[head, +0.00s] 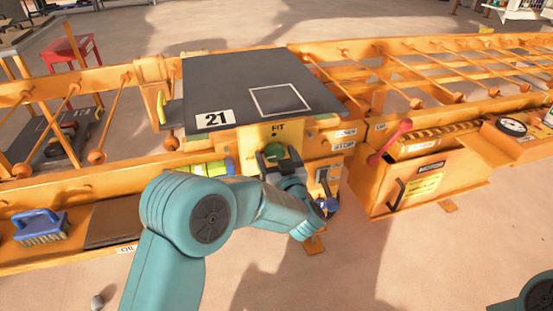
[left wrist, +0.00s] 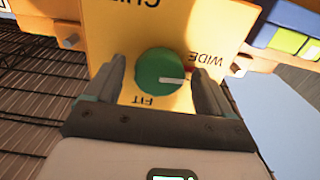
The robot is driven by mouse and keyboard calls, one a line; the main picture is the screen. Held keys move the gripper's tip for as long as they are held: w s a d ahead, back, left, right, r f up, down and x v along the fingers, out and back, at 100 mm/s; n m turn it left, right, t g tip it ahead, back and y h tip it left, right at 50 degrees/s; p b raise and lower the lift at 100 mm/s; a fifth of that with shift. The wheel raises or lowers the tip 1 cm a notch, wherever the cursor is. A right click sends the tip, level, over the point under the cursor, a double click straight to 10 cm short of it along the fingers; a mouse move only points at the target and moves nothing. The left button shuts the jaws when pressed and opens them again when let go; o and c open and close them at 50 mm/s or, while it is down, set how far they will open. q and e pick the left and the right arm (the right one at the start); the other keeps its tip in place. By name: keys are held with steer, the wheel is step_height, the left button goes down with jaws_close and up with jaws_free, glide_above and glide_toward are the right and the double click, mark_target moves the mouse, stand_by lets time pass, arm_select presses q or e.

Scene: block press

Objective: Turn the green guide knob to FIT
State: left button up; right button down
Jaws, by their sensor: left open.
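The green guide knob (head: 275,151) is on a yellow panel (head: 252,136) below the dark plate, under the word FIT. My left gripper (head: 274,160) is at the knob and partly covers it. In the left wrist view the round green knob (left wrist: 158,73) lies between the two fingers of my left gripper (left wrist: 157,64). The fingers are open, with a gap visible on each side of the knob. The knob's white pointer line points right, toward the WIDE label (left wrist: 207,61). The FIT label (left wrist: 158,101) is below the knob in that view. My right gripper is out of view.
A dark plate (head: 215,80) marked 21 covers the top above the panel. A red-knobbed lever (head: 390,142) stands to the right, beside an orange box (head: 425,185). A blue brush (head: 40,225) lies on the left shelf. Open floor is in front.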

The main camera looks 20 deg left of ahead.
arm_select(q)
steer(key=c, duration=1.1)
steer(key=shift+o, duration=0.2)
